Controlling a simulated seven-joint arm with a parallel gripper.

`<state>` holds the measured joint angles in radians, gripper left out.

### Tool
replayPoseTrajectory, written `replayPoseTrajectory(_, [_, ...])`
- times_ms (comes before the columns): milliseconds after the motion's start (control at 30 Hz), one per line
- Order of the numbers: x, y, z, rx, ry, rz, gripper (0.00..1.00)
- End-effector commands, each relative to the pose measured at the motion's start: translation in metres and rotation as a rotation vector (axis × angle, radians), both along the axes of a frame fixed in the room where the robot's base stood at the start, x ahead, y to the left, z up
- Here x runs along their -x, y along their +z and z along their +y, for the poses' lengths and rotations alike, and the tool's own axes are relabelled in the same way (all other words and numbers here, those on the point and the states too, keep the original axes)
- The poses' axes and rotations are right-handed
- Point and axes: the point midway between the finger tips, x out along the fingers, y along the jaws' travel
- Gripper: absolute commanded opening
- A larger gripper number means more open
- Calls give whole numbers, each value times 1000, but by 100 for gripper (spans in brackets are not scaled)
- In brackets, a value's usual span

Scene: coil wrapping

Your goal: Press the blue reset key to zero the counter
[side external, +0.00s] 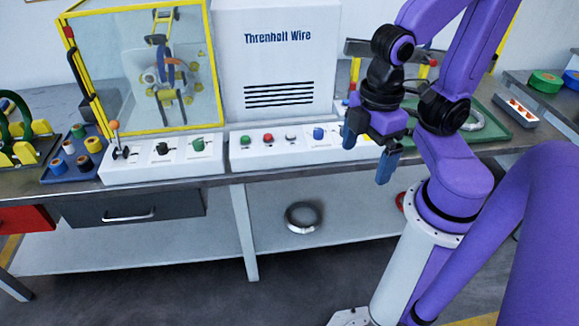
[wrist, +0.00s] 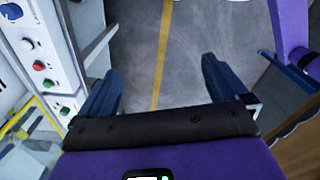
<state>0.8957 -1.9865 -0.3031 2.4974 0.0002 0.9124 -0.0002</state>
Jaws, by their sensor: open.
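The blue key (side external: 318,133) is a round blue button at the right of a white control panel (side external: 262,158) on the bench front. It also shows at the upper left corner of the wrist view (wrist: 12,11). My gripper (side external: 367,150) is open, with nothing between its blue fingers. It hangs in front of the panel's right end, to the right of the blue key and apart from it. In the wrist view the open fingers (wrist: 160,76) have only floor beyond them. I cannot make out a counter readout.
White (side external: 291,137), red (side external: 267,138) and green (side external: 245,140) buttons sit left of the blue key. A second panel (side external: 163,170) carries a lever and knobs. A yellow-framed guarded machine (side external: 140,70) stands behind. A grey coil (side external: 303,217) lies on the lower shelf.

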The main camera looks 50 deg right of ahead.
Motion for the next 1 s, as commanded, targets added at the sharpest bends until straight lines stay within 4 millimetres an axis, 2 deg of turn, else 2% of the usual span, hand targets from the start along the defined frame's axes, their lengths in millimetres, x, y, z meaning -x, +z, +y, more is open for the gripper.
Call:
replayPoseTrajectory(267, [3, -1, -1, 5, 7, 4, 100])
replayPoseTrajectory(500, [3, -1, -1, 4, 7, 4, 22])
replayPoseTrajectory(567, [3, -1, -1, 4, 7, 4, 2])
replayPoseTrajectory(600, [3, -1, -1, 4, 7, 4, 0])
replayPoseTrajectory(1000, [2, -1, -1, 4, 7, 3, 0])
